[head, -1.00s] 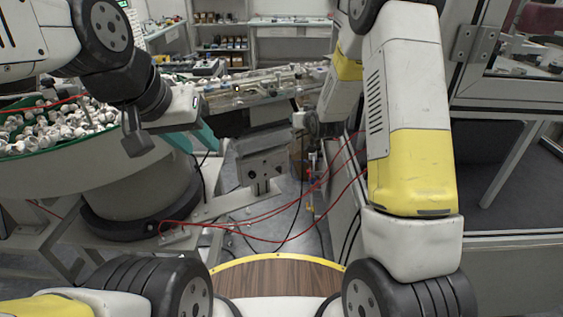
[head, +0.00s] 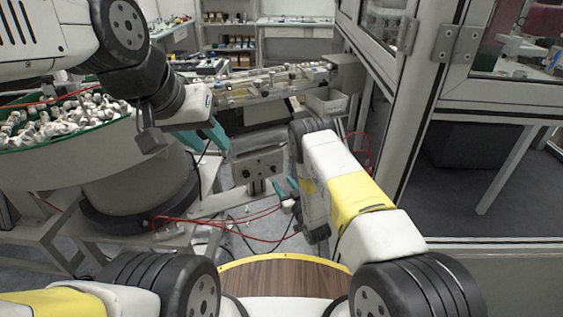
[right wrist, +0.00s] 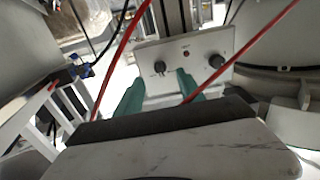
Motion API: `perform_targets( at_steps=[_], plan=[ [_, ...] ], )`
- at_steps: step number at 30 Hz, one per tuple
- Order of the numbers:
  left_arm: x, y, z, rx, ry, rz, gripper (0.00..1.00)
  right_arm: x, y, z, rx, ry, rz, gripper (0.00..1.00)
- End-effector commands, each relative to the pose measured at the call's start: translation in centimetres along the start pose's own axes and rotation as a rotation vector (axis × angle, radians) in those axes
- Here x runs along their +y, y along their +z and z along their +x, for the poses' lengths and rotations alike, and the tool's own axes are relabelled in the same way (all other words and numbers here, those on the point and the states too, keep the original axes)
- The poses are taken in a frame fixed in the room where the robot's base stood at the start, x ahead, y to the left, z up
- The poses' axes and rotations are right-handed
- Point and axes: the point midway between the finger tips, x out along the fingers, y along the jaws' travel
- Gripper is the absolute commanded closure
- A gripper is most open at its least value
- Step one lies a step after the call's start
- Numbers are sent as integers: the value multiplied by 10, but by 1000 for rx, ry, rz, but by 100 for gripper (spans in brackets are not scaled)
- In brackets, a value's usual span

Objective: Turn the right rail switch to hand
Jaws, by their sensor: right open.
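The grey switch panel (head: 258,160) stands below the rail at the middle of the head view. In the right wrist view the panel (right wrist: 187,45) carries a left dark knob (right wrist: 160,67) and a right dark knob (right wrist: 216,61), with a small dark red button between them. My right gripper (head: 283,187) is open and empty, pointing at the panel. In the right wrist view its teal fingertips (right wrist: 159,77) lie to either side of the left knob; contact cannot be told. The knobs' settings are too small to read. My left gripper (head: 215,136) hangs near the bowl, its fingers partly hidden.
A green-rimmed bowl (head: 62,133) of white parts stands at the left. The rail assembly (head: 262,88) runs above the panel. Red cables (head: 215,225) hang below, and red cables (right wrist: 122,50) cross the right wrist view near the fingers. A framed enclosure (head: 405,120) bounds the right side.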

Motion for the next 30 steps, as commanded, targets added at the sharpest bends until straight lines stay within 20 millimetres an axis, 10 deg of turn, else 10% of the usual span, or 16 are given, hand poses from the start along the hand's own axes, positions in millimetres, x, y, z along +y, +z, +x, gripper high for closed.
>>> perform_targets(
  at_steps=[12, 23, 30],
  plan=[
    [0, 0, 0, 0, 0, 0, 64, 0, 0, 61, 0, 1, 0, 54],
    [0, 0, 0, 0, 0, 0, 64, 1, 0, 70, -2, 2, 1, 54],
    [0, 0, 0, 0, 0, 0, 64, 1, 0, 70, -2, 2, 1, 96]
  ],
)
